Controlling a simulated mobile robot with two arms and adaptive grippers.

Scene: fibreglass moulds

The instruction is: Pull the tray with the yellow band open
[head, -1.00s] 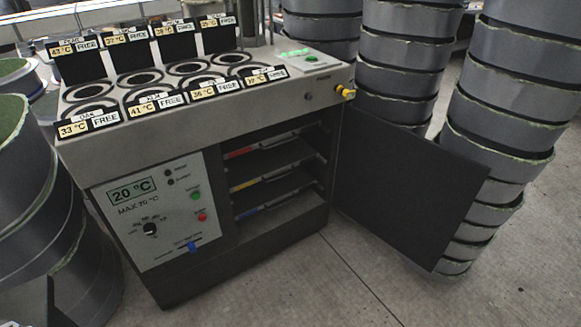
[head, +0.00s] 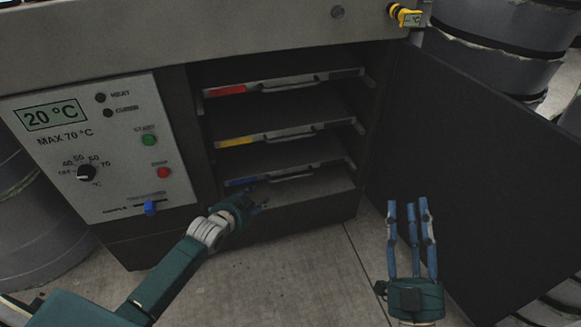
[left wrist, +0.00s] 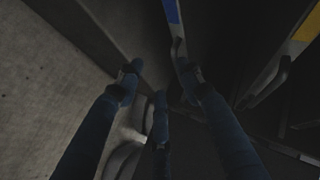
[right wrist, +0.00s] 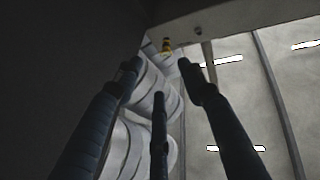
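The tray with the yellow band (head: 290,134) is the middle one of three in the cabinet's open bay. It is pushed in, its bar handle along the front edge; its yellow band also shows at the upper right of the left wrist view (left wrist: 309,24). My left gripper (head: 262,196) is in front of the lowest tray, with the blue band (head: 241,182), below the yellow tray. Its fingers are spread in the left wrist view (left wrist: 158,78) with nothing held. My right gripper (head: 408,207) is open and empty, pointing up in front of the door.
The cabinet door (head: 470,170) stands open on the right. The red-band tray (head: 285,85) is above the yellow one. A control panel (head: 90,150) is left of the bay. Stacked grey moulds (head: 490,65) stand behind the door. The floor (head: 300,260) in front is clear.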

